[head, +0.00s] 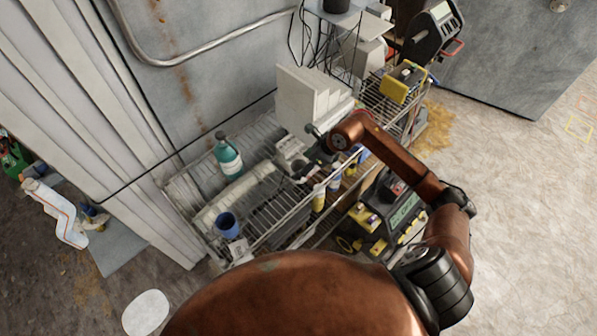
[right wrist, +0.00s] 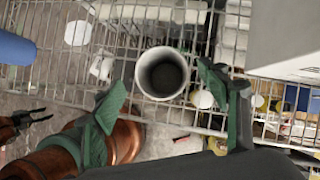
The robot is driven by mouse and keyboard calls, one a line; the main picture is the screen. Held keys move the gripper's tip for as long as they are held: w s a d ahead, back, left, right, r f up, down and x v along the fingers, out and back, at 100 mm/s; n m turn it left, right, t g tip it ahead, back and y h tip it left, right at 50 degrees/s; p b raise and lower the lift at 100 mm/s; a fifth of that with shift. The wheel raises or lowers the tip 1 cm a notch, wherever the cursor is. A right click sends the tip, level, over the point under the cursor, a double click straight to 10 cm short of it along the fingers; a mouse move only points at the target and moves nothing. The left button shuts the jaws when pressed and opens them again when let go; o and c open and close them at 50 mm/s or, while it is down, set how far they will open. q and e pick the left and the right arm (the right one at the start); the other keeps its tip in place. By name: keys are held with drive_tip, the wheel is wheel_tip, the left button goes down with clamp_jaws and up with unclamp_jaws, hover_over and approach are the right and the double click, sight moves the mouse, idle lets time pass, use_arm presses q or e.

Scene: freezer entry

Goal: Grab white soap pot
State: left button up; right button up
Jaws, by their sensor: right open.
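The white soap pot (right wrist: 148,86) shows in the right wrist view as a round, open-topped white pot with a grey inside. It is on or over the wire shelf; the view from above does not settle which. My right gripper (right wrist: 163,93) is open, with one green finger to the left of the pot and one to the right. Gaps show between the fingers and the pot. In the head view my right gripper (head: 316,143) is small, over the middle of the shelf, and I cannot make out the pot there. My left gripper does not show in the head view.
The wire shelf (head: 262,222) holds a teal bottle (head: 228,157), a blue cup (head: 227,225) and white blocks (head: 300,98) close behind my right gripper. A yellow-topped item (head: 401,84) stands at the right end. Open floor (head: 530,220) lies to the right.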

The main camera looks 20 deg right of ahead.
sight(299, 167)
drive_tip(key=shift+p+x, duration=0.3)
drive_tip(key=shift+x, duration=1.45)
drive_tip(key=shift+d, duration=0.15)
drive_tip(key=shift+c, duration=0.7)
drive_tip(key=c, duration=1.1)
